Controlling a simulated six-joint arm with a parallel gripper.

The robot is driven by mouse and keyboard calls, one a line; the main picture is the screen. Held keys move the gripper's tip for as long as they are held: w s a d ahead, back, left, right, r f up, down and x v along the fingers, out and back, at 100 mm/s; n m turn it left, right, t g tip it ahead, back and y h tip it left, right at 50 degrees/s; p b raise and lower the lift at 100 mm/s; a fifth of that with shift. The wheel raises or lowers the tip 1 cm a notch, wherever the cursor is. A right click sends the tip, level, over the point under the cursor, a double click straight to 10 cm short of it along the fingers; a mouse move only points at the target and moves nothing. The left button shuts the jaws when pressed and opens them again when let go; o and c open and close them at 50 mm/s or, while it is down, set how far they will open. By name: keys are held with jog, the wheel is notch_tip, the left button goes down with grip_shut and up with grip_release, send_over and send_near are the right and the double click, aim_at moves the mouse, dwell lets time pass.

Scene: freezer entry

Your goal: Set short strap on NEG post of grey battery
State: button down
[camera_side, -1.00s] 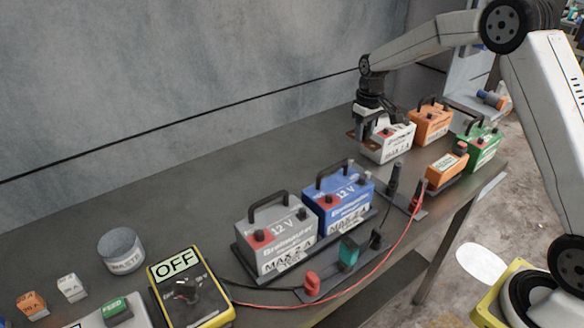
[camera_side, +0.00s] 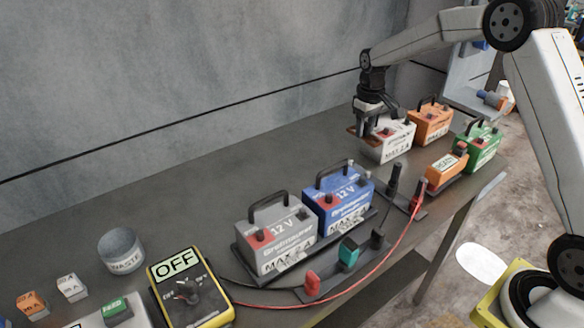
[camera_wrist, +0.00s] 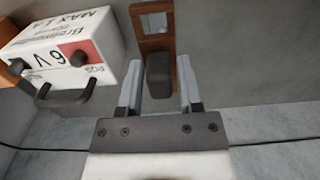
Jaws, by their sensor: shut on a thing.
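The grey 12 V battery (camera_side: 277,240) stands at the front of the table in the side view, with a black handle. One of its posts has a red base, and a dark post (camera_side: 301,213) sits at its right end. My gripper (camera_side: 369,128) is far back, beside the left of the white battery. It is shut on the dark grip block (camera_wrist: 158,75) of a copper-brown strap (camera_wrist: 140,30), which has a window-like opening at its far end. In the side view the strap (camera_side: 358,135) pokes out left of the fingers. Its exact height is unclear.
The white 6 V battery (camera_side: 391,142) is close beside my gripper; it also shows in the wrist view (camera_wrist: 100,55). The blue battery (camera_side: 337,197) adjoins the grey one. Orange (camera_side: 431,124) and green (camera_side: 478,147) batteries stand behind.

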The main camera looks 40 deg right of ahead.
jog(key=shift+r, duration=0.65)
jog(key=shift+r, duration=0.75)
jog(key=shift+a, duration=0.1)
jog(key=s+a+n, duration=0.5)
jog(key=a+n, duration=0.4)
jog(key=a, duration=0.3)
jog(key=s+a+r+n, duration=0.1)
jog(key=s+a+n, duration=0.4)
jog(key=a+n, duration=0.4)
jog(key=a, duration=0.4)
jog(key=shift+s+r, duration=0.3)
jog(key=shift+s, duration=0.05)
jog(key=shift+d+f, duration=0.1)
jog(key=shift+f, duration=0.05)
jog(key=shift+f, duration=1.85)
jog(key=shift+f, duration=1.4)
